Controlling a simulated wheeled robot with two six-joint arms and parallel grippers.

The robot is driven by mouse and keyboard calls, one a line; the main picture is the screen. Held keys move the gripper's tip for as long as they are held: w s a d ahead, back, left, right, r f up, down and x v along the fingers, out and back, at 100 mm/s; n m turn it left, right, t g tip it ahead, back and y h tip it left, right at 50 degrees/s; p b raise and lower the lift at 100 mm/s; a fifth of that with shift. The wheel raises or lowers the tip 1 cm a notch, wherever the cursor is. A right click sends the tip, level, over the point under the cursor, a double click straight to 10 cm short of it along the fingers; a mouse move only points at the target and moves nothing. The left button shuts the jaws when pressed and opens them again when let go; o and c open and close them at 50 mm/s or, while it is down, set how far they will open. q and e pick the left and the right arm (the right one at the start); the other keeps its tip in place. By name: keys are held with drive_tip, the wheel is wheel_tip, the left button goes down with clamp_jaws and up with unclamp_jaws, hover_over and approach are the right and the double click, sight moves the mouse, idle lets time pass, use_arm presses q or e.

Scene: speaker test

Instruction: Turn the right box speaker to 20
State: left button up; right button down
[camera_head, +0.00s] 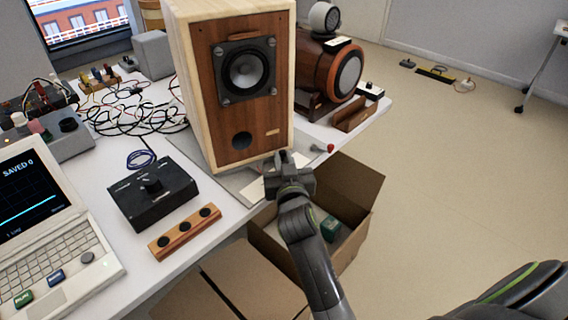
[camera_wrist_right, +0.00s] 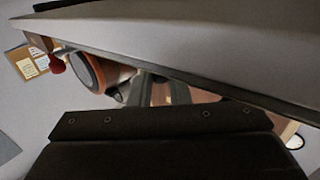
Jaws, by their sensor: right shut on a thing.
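The wooden box speaker (camera_head: 195,95) stands upright on a grey plate (camera_head: 224,182) near the table's front edge, its driver facing me. My right gripper (camera_head: 286,166) is at the plate's front edge, just below the speaker's lower right corner. It appears shut on the plate's edge; its fingertips are partly hidden. In the right wrist view a grey slab (camera_wrist_right: 180,38), apparently the plate, crosses above the dark gripper body. A lever with a red ball (camera_head: 329,148) sticks out right of the gripper. The red ball also shows in the wrist view (camera_wrist_right: 56,64). No angle scale is readable. My left gripper is not in view.
A round brown speaker (camera_head: 318,77) stands behind on the right. An open cardboard box (camera_head: 362,190) stands below my right arm. Cables lie behind.

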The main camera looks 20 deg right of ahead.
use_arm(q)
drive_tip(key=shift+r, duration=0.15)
use_arm(e)
drive_tip(key=shift+a, duration=0.1)
drive_tip(key=c, duration=1.4)
unclamp_jaws()
drive_tip(key=shift+o, duration=0.2)
